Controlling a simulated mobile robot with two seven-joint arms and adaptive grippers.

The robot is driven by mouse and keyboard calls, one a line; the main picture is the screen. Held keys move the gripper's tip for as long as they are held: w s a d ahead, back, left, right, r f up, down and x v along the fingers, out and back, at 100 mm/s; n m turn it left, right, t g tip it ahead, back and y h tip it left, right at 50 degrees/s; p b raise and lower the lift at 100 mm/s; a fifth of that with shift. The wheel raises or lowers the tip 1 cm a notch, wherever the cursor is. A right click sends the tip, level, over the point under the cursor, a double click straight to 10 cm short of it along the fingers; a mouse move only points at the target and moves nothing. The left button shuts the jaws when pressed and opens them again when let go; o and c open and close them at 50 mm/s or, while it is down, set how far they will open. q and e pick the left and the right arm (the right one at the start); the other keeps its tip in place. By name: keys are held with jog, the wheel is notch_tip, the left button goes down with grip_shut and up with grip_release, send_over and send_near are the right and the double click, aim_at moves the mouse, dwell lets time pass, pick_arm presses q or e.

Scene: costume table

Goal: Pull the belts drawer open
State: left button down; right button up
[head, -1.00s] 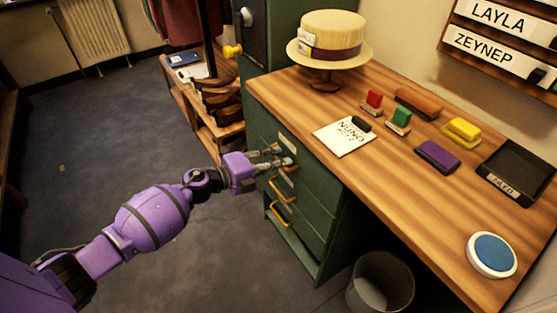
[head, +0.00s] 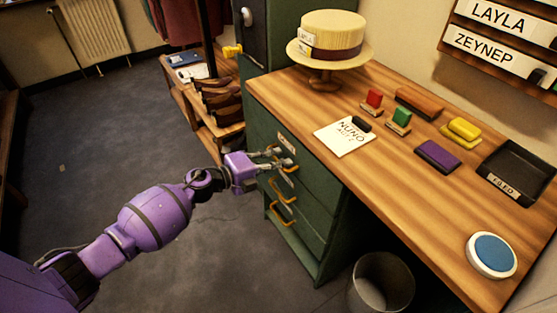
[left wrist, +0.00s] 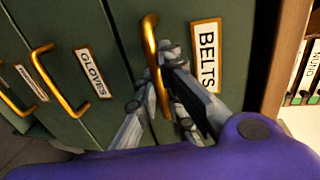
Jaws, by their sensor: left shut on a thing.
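The belts drawer (left wrist: 180,25) is the top drawer of the green cabinet and carries a BELTS label (left wrist: 206,52). Its label also shows in the head view (head: 286,142). The drawer front looks flush with the cabinet. Its brass handle (left wrist: 150,38) stands upright in the left wrist view. My left gripper (left wrist: 165,105) is shut on this handle, with a finger on each side hiding part of it. In the head view my left gripper (head: 280,158) reaches the drawer from the left. My right gripper is not in view.
The gloves drawer (left wrist: 65,60) with its own brass handle (left wrist: 55,82) lies below the belts drawer. The wooden table (head: 345,185) overhangs the cabinet and bears a straw hat (head: 332,32). A bin (head: 381,285) stands on the floor to the right. The floor before the drawers is clear.

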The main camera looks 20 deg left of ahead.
pick_arm(q)
jog(key=f+v, duration=0.3)
jog(key=v, duration=1.1)
jog(key=s+f+v, duration=0.1)
jog(key=f+v, duration=0.2)
jog(key=v, duration=1.1)
jog(key=shift+a+p, duration=0.35)
jog(key=shift+a, duration=0.1)
jog(key=c, duration=2.1)
grip_release()
jog(key=shift+s, duration=0.1)
jog(key=v, duration=1.2)
